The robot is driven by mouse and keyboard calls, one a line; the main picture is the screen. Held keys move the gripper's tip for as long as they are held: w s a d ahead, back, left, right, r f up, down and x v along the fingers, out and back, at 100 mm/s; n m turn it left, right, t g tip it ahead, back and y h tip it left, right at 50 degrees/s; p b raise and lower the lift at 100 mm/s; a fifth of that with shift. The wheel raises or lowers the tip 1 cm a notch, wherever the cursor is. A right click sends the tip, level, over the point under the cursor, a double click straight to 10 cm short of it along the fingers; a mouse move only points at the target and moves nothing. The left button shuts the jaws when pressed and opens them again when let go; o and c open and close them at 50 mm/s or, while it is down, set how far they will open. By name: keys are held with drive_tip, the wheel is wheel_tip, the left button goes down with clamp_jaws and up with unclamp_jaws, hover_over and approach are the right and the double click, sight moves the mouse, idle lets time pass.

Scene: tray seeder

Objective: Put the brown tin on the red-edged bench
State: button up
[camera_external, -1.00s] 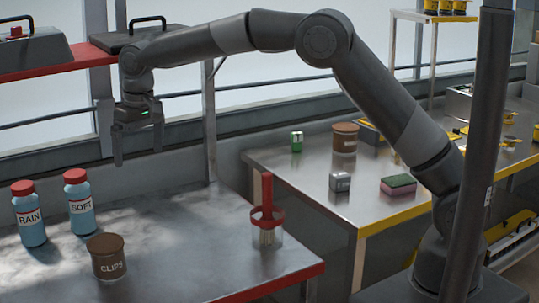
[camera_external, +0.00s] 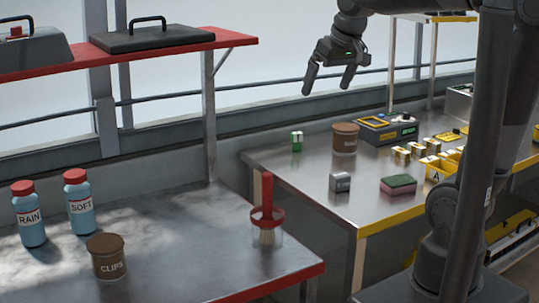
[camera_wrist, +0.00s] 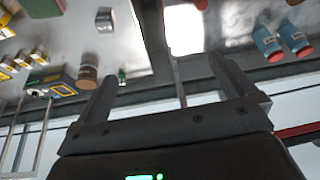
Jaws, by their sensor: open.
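A brown tin (camera_external: 345,139) stands upright on the yellow-edged bench, near its back edge; the writing on it is too small to read. It also shows in the wrist view (camera_wrist: 88,77), left of the fingers. A second brown tin (camera_external: 107,257), marked CLIPS, stands on the red-edged bench (camera_external: 175,265) at the left. My gripper (camera_external: 327,88) is open and empty, high above the back of the yellow-edged bench. It is above and a little left of the tin there, touching nothing.
Two blue bottles, RAIN (camera_external: 30,219) and SOFT (camera_external: 80,208), and a jar with a red handle (camera_external: 267,228) stand on the red-edged bench. A green can (camera_external: 297,141), a grey block (camera_external: 340,182), a sponge (camera_external: 398,185) and a device (camera_external: 387,129) are on the yellow-edged bench (camera_external: 300,175).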

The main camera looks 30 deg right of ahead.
drive_tip(key=s+d+f, duration=0.2)
drive_tip(key=s+d, duration=0.1)
drive_tip(key=s, duration=0.3)
drive_tip(key=s+d+f+m+t+h, duration=0.1)
drive_tip(key=s+d+f, duration=0.2)
drive_tip(key=s+d, duration=0.1)
drive_tip(key=shift+s+f, duration=0.35)
drive_tip(key=shift+s, duration=0.55)
drive_tip(key=shift+d, duration=0.15)
